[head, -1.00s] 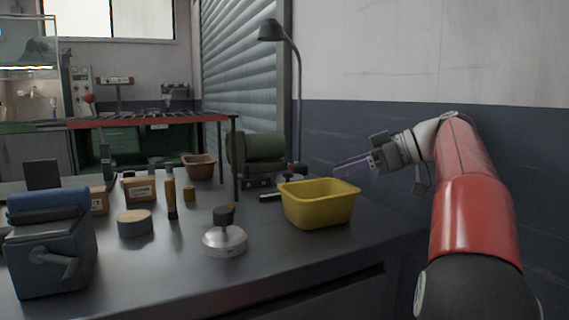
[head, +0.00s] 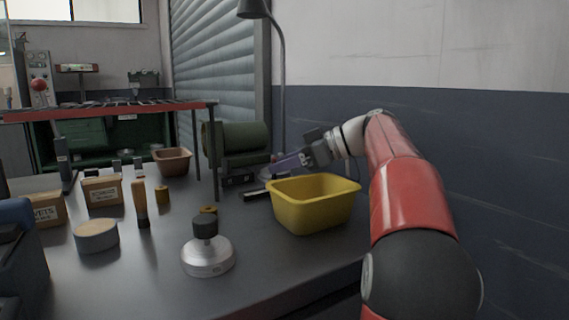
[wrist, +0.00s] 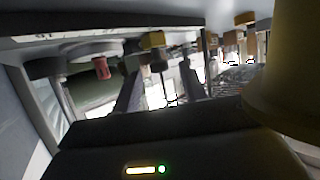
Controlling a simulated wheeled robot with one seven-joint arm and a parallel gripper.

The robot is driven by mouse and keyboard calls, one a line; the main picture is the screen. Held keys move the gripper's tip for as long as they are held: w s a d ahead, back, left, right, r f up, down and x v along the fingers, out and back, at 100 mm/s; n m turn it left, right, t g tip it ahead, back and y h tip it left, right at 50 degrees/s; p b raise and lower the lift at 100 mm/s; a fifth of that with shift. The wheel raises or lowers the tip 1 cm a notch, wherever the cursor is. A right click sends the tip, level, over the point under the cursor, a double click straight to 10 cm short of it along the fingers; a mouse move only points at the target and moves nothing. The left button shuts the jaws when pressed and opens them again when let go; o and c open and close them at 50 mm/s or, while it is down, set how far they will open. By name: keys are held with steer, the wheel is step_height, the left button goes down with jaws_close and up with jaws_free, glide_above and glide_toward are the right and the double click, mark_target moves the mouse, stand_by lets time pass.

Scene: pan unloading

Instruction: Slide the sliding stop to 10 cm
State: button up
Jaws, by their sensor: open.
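My gripper (head: 280,166) is in the head view above the back of the workbench, behind the yellow bin, pointing left toward the green cylindrical machine (head: 238,142). Its two fingers also show in the wrist view (wrist: 160,85), apart, with nothing between them. A dark flat bar (head: 256,195) lies on the bench just left of the yellow bin, below the gripper. In the wrist view a small red cylinder (wrist: 101,68) shows left of the fingers.
The yellow bin (head: 312,215) stands close in front of my gripper; it fills the right of the wrist view (wrist: 287,70). A round metal weight (head: 208,258), a wooden-topped disc (head: 96,236), a brush (head: 140,205), small boxes (head: 102,191) and a brown bowl (head: 172,160) stand left. A lamp stands behind.

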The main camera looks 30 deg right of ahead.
steer(key=shift+a, duration=0.1)
jaws_close()
stand_by(0.3)
steer(key=d+p, duration=0.1)
steer(key=d, duration=0.3)
steer(key=shift+w, duration=0.1)
jaws_free()
steer(key=shift+a, duration=0.1)
